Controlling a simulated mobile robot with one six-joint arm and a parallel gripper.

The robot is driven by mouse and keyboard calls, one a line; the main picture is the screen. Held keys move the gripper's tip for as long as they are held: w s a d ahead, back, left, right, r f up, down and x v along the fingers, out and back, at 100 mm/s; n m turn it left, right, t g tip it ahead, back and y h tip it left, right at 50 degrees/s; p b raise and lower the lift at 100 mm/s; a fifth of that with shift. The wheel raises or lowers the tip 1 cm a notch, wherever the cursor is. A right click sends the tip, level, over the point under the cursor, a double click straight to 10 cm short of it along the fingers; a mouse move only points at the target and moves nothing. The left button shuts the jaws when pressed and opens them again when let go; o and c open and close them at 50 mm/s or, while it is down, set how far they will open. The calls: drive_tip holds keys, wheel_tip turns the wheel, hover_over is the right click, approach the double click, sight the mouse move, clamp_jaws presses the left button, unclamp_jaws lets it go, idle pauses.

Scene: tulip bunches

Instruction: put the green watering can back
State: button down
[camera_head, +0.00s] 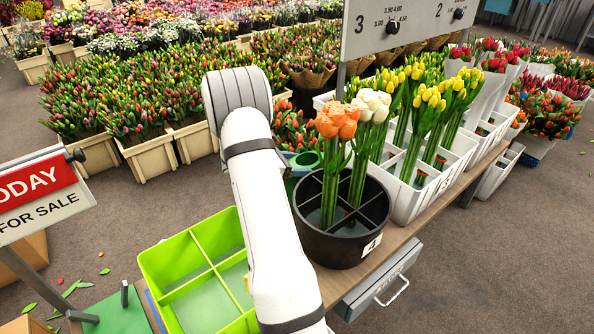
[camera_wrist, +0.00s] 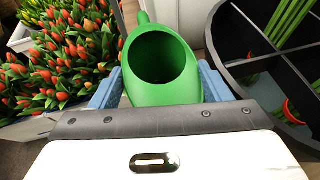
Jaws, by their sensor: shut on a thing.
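The green watering can (camera_wrist: 178,92) is between the two blue finger pads of my gripper (camera_wrist: 160,84) in the wrist view. My gripper is shut on it. Its round, dark opening faces the wrist camera, and a narrow green part sticks up at its upper left. In the head view only a small part of the can (camera_head: 304,160) shows beside my white arm, just left of the black bucket. I cannot tell whether the can touches the table.
The black divided bucket (camera_head: 314,226) with orange and white tulips stands close to the can's right. A light green divided crate (camera_head: 190,229) is on the table at the front left. White bins (camera_head: 412,196) of yellow tulips stand beyond the bucket. A price panel (camera_head: 402,22) stands behind.

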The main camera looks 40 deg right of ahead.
drive_tip(key=shift+f, duration=0.45)
drive_tip(key=shift+f, duration=0.2)
drive_tip(key=shift+c, duration=2.2)
unclamp_jaws()
